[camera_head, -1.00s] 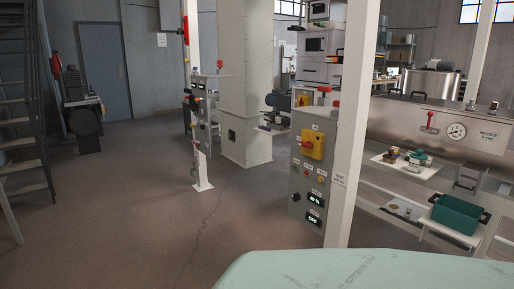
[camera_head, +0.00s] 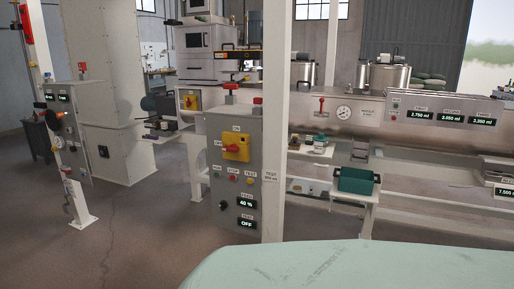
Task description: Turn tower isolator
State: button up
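A grey control cabinet (camera_head: 234,170) stands right of centre-left, against a white post. On its upper front is a yellow isolator plate (camera_head: 236,147) with a red rotary handle (camera_head: 232,149). The near cabinet also has small buttons, a black knob (camera_head: 222,206) and displays reading "40 %" and "OFF". My gripper is not in view.
A white post (camera_head: 274,150) rises beside the cabinet. At left is a narrow panel (camera_head: 66,130) on a post, before a tall grey column (camera_head: 105,80). A steel trough (camera_head: 390,128) and low shelves with a green bin (camera_head: 357,180) fill the right. Floor (camera_head: 140,230) is clear at front left.

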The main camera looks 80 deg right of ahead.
aim_at(232, 147)
jog(key=i+l+z, duration=0.1)
jog(key=i+z, duration=0.5)
jog(key=z, duration=0.25)
jog(key=i+z, duration=0.25)
jog(key=z, duration=0.15)
jog(key=i+z, duration=0.7)
jog(key=z, duration=0.2)
